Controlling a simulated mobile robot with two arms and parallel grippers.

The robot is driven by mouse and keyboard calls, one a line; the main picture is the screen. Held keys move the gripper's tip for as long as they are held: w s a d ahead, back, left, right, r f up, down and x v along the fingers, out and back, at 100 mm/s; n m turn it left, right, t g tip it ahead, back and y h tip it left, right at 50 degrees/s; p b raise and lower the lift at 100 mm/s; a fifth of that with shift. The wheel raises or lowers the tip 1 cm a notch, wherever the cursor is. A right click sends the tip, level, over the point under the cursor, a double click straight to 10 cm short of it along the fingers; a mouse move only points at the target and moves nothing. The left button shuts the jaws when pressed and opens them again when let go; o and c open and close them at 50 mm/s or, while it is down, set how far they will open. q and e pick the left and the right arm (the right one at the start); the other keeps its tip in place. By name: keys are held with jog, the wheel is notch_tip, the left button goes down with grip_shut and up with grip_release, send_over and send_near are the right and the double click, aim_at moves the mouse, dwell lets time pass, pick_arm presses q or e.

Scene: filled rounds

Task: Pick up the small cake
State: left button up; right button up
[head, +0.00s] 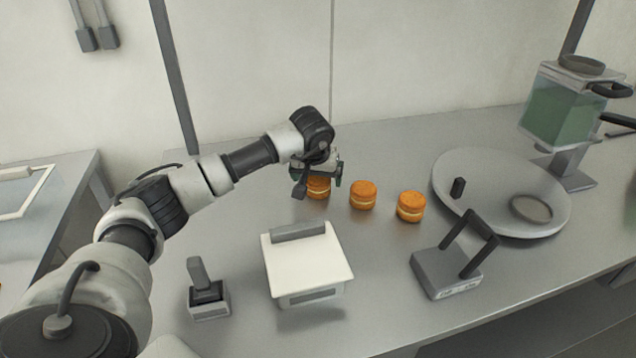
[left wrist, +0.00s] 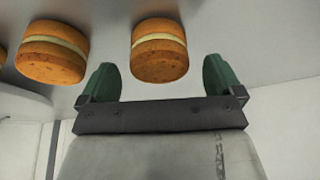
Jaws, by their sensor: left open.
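Three small round orange cakes with a pale cream layer stand in a row on the metal counter. The left cake (head: 318,188) is partly hidden by my left gripper (head: 318,186). The middle cake (head: 363,195) and the right cake (head: 410,207) stand clear of it. In the left wrist view one cake (left wrist: 159,51) is between and just ahead of the open green fingertips of my left gripper (left wrist: 161,80), with gaps on both sides. A second cake (left wrist: 53,52) is to its left, outside the fingers. My right gripper is not in view.
A white-topped box (head: 305,262), a small lever device (head: 208,295) and a grey stand with a dark frame (head: 447,272) are nearer the front. A round grey plate (head: 490,185) and a green-filled dispenser (head: 563,110) are at the right. Bare counter surrounds the cakes.

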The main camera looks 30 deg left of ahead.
pick_arm(q)
jog(key=x, duration=0.2)
jog(key=shift+w+f, duration=0.1)
jog(key=shift+f, duration=0.1)
jog(key=shift+r, duration=0.1)
jog(key=c, duration=0.7)
jog(key=shift+c, duration=0.2)
